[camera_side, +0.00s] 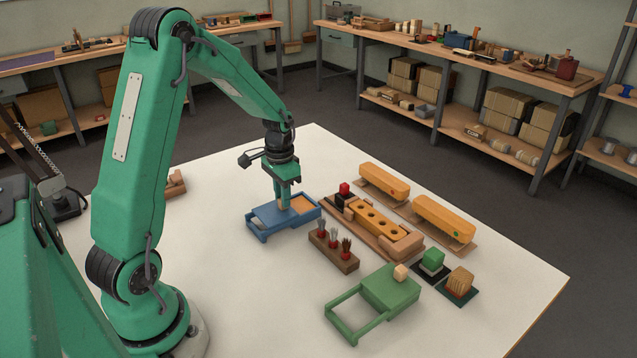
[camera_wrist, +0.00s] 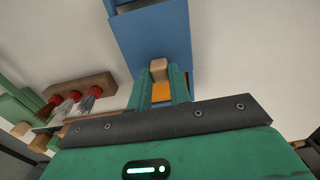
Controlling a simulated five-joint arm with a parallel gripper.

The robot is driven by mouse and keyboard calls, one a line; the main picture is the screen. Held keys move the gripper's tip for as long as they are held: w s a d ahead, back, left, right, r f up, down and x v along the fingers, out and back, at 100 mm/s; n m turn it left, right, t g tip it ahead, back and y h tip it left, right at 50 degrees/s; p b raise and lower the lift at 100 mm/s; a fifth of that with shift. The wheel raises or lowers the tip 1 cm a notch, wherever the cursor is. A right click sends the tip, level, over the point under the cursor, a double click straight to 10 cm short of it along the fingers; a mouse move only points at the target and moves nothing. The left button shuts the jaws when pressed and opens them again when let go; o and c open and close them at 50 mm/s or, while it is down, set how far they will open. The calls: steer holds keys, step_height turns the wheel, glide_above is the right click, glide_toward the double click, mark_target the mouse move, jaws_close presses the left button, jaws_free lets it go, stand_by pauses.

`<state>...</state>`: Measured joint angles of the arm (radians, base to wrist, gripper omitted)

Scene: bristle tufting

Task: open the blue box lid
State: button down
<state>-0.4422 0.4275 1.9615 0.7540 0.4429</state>
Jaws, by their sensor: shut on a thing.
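The blue box (camera_side: 309,212) sits on the white table under my gripper. Its flat blue lid (camera_side: 268,214) is slid toward the left, over the rails, and an orange interior (camera_side: 303,204) shows at the right end. The lid also shows in the wrist view (camera_wrist: 154,35), with the orange interior (camera_wrist: 161,92) in view. My gripper (camera_side: 284,205) points down and is shut on the pale wooden knob (camera_wrist: 159,69) at the lid's edge. The fingers partly hide the knob in the side view.
A brown block with several bristle tufts (camera_side: 334,250) stands close in front of the box. A wooden fixture with a holed yellow bar (camera_side: 377,222) lies to the right. A green box (camera_side: 390,288) with rails sits nearer the front.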

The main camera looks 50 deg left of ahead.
mark_target(275, 212)
steer(key=shift+s, duration=1.25)
steer(key=c, duration=1.3)
jaws_free()
steer(key=shift+r, duration=0.45)
step_height(275, 212, up, 7)
